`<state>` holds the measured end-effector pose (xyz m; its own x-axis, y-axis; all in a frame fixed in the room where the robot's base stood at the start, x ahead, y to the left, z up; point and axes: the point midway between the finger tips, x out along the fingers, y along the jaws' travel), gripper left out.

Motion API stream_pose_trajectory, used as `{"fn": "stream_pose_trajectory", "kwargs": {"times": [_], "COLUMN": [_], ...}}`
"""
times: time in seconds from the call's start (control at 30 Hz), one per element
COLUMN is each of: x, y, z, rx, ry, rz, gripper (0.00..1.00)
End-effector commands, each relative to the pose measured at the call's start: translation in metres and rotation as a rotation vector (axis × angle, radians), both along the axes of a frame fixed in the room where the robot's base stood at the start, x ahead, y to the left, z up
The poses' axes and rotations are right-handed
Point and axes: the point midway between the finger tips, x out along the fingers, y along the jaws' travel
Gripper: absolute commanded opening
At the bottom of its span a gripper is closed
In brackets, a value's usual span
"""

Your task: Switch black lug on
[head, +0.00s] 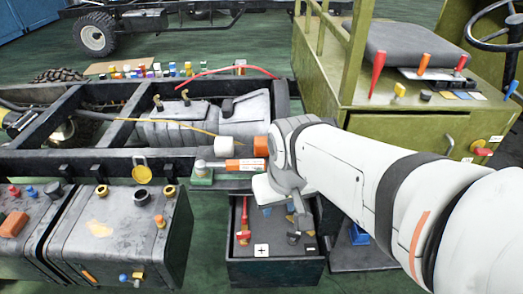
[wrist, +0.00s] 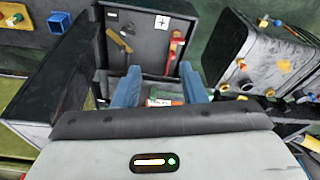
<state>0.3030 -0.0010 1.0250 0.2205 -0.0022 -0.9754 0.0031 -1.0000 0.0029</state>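An open dark battery box (head: 277,269) stands on the floor below the chassis rail. A red lug (head: 245,222) lies on its left side by a plus label (head: 261,250). A minus label (head: 311,249) is at its right front corner, and a dark piece that looks like the black lug (head: 293,238) is beside it, partly hidden by my gripper (head: 299,217). The wrist view shows the box (wrist: 147,62), the red lug (wrist: 174,46) and a dark shape near the minus label (wrist: 112,14). My gripper (wrist: 160,92) is open over the box, its fingers apart.
A dark tank (head: 130,225) with caps stands left. A green cab (head: 420,125) with levers stands right. A blue cup (head: 358,234) is right of the box.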

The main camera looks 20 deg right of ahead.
Motion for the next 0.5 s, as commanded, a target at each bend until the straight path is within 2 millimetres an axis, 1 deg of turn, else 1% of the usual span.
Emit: {"fn": "stream_pose_trajectory", "kwargs": {"times": [0.07,0.17,0.2,0.27,0.5], "x": [0.001,0.007,0.011,0.020,0.067], "y": [-0.001,-0.004,-0.012,-0.022,-0.052], "z": [-0.003,-0.017,-0.025,-0.041,-0.118], "rx": [-0.001,-0.003,-0.006,-0.012,-0.041], "ry": [0.001,0.002,0.003,0.004,-0.012], "rz": [-0.006,-0.041,-0.059,-0.107,-0.398], "gripper": [0.38,0.38,0.38,0.38,0.38]}}
